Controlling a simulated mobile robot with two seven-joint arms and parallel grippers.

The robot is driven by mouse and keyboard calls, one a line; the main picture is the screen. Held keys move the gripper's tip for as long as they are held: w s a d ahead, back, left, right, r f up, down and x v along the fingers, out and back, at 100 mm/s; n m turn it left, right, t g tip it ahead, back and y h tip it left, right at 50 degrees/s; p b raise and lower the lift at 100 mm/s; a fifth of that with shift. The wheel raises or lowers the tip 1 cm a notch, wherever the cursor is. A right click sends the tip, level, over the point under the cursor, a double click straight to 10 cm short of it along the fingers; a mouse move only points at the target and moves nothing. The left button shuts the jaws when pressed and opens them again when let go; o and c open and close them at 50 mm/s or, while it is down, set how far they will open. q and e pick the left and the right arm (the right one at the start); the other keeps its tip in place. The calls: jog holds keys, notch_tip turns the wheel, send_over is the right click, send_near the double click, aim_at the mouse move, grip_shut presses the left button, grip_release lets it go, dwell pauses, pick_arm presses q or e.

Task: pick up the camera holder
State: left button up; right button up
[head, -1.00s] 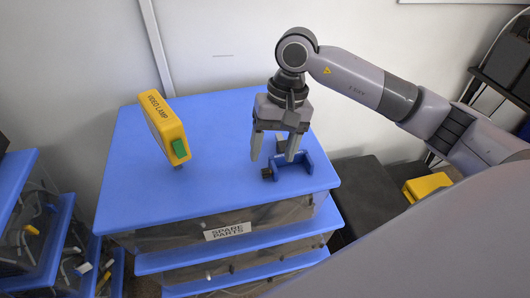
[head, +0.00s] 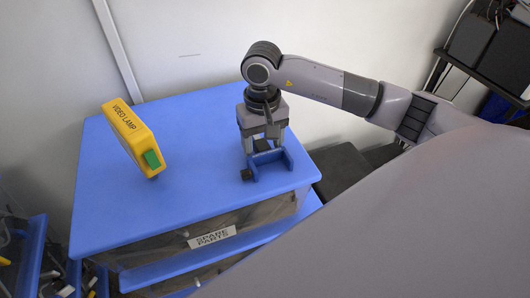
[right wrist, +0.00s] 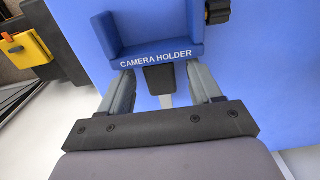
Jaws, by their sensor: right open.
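The camera holder (head: 271,161) is a dark blue U-shaped bracket with a black knob. It sits on the blue top of the spare parts drawer unit (head: 190,190), near its right front edge. In the right wrist view the holder (right wrist: 155,50) shows its white lettering. My right gripper (head: 264,150) points down at the holder from above. In the right wrist view its open fingers (right wrist: 160,80) reach the holder's lettered wall, one toward each end. I cannot tell whether they touch it. My left gripper is not in view.
A yellow video lamp (head: 132,138) stands on the left of the blue top. A white wall is behind. Other blue-lidded bins (head: 30,255) stand at the lower left. A dark box (head: 340,172) is right of the drawer unit. The middle of the top is clear.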

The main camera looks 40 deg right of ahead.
grip_shut()
